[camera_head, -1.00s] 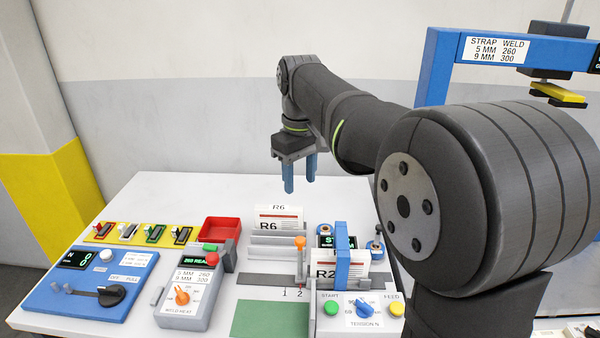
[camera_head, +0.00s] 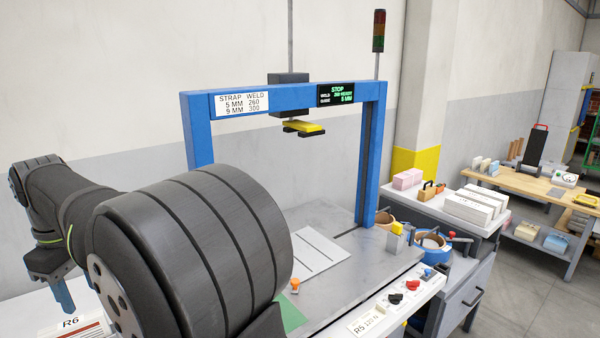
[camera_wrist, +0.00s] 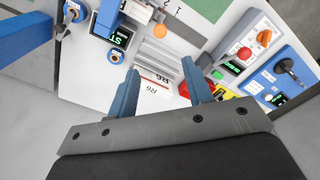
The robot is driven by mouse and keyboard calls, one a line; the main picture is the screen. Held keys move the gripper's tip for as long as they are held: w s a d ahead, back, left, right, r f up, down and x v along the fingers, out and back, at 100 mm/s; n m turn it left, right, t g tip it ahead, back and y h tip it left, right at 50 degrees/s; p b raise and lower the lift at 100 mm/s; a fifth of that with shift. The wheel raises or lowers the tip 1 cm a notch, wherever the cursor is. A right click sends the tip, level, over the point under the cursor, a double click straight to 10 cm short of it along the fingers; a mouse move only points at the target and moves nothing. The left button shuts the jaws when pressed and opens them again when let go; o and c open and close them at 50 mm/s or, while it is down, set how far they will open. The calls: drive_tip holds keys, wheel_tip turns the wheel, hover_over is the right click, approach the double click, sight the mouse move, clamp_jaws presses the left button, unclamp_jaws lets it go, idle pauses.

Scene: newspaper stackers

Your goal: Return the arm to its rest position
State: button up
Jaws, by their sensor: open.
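My gripper (camera_head: 66,294) hangs at the lower left of the head view, fingers pointing down, above the table near a paper stack labelled R6 (camera_head: 88,331). My arm reaches out to the left, its large dark joint filling the lower left foreground. In the wrist view the two blue fingers of my gripper (camera_wrist: 161,76) are apart with nothing between them. The R6 stack (camera_wrist: 153,92) shows beyond and between them, apart from the fingers.
A blue strapping arch (camera_head: 262,99) stands over a grey table (camera_head: 340,262), with a yellow-black head under its beam. The wrist view shows a weld-heat box (camera_wrist: 247,42) and a blue panel (camera_wrist: 283,74). Shelves and a bench (camera_head: 540,185) stand far right.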

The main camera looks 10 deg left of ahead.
wheel_tip(320, 180, down, 15)
drive_tip(key=shift+f, duration=0.1)
idle(0.3)
wheel_tip(320, 180, up, 18)
drive_tip(key=f, duration=0.1)
wheel_tip(320, 180, down, 17)
drive_tip(key=shift+r, duration=0.15)
drive_tip(key=s+a, duration=1.2)
wheel_tip(320, 180, up, 8)
drive_tip(key=shift+w+d+r, duration=0.25)
drive_tip(key=shift+w+d, duration=0.1)
